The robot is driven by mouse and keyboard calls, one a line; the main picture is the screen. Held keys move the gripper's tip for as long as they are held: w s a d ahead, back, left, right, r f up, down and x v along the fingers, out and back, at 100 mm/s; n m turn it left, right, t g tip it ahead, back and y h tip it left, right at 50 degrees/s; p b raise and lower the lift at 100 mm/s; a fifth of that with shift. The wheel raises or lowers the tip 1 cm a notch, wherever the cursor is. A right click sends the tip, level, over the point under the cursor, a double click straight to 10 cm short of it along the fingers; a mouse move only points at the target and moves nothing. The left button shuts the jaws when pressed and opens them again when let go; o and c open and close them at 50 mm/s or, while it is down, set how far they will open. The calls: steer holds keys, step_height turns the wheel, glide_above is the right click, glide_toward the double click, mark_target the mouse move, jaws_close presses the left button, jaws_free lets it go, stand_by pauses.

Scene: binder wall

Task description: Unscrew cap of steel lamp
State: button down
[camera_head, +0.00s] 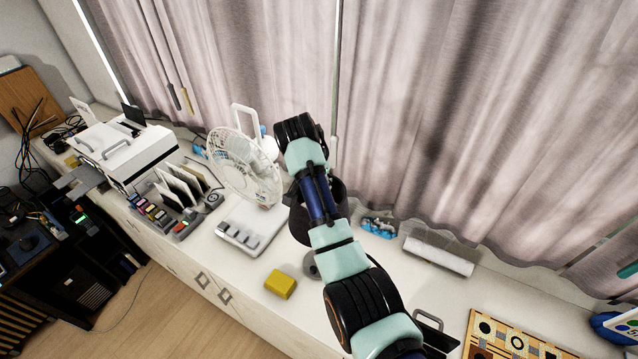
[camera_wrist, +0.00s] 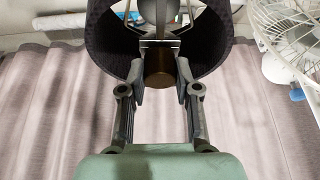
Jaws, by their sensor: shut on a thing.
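The lamp shows in the wrist view as a dark, open shade (camera_wrist: 105,35) with a steel frame inside it. A bronze-brown cylindrical cap (camera_wrist: 159,68) sits at the middle of the shade. My gripper (camera_wrist: 160,78) has one finger on each side of the cap and is shut on it. In the head view my arm covers most of the lamp. Part of its dark shade (camera_head: 299,224) shows left of the arm, and a grey round base (camera_head: 311,266) shows below. My gripper and the cap are hidden in the head view.
A yellow block (camera_head: 280,284) lies in front. A blue item (camera_head: 379,227) and a clear-wrapped roll (camera_head: 440,255) lie to the right. Curtains (camera_head: 480,110) hang behind.

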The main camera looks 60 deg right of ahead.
steer(key=n+t, duration=0.1)
steer(key=n, duration=0.3)
steer(key=shift+t, duration=0.3)
steer(key=n+t, duration=0.1)
steer(key=n, duration=0.1)
steer(key=shift+s+n+y, duration=0.15)
steer(key=shift+n+y, duration=0.15)
steer(key=shift+n, duration=0.9)
steer(key=n+t+y, duration=0.1)
steer(key=n, duration=0.3)
steer(key=shift+y, duration=0.4)
steer(key=shift+d+n+t, duration=0.1)
steer(key=shift+n+t, duration=0.2)
steer(key=shift+n, duration=0.4)
steer(key=n+y, duration=0.1)
steer(key=n, duration=0.1)
steer(key=shift+n+y, duration=0.3)
steer(key=shift+n, duration=0.1)
